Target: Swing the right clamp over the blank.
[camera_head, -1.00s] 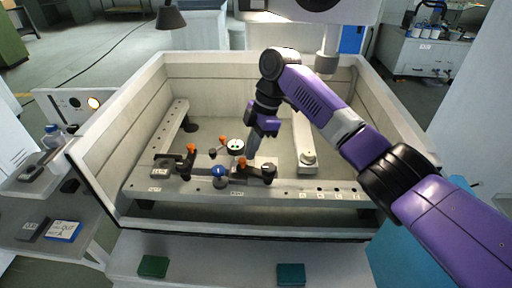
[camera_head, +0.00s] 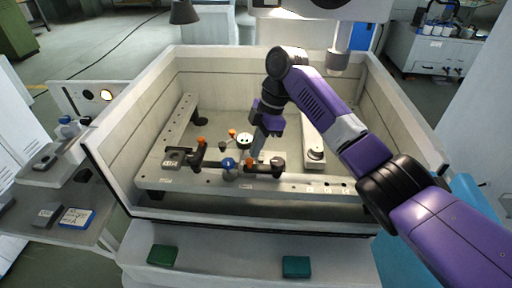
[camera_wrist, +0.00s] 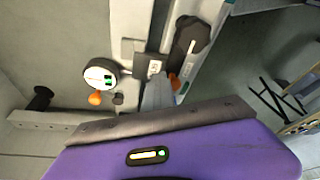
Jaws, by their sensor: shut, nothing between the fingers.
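The right clamp is a dark arm with an orange knob (camera_head: 250,163) and a black end (camera_head: 278,165), on the front rail (camera_head: 310,185) of the tank. In the wrist view its dark bar (camera_wrist: 190,35) lies at the upper right, with a bit of orange (camera_wrist: 174,82) beside my fingers. My gripper (camera_head: 258,155) points down just behind this clamp. In the wrist view my gripper (camera_wrist: 158,98) is shut and empty, close to the clamp; contact cannot be told. The left clamp (camera_head: 200,143) stands further left on the rail. I cannot clearly make out the blank.
A round dial gauge (camera_head: 244,140) stands just left of my gripper; it also shows in the wrist view (camera_wrist: 100,76). A blue knob (camera_head: 229,163) sits between the clamps. Tank walls (camera_head: 115,125) surround the rails. A side rail (camera_head: 313,150) lies right of my gripper.

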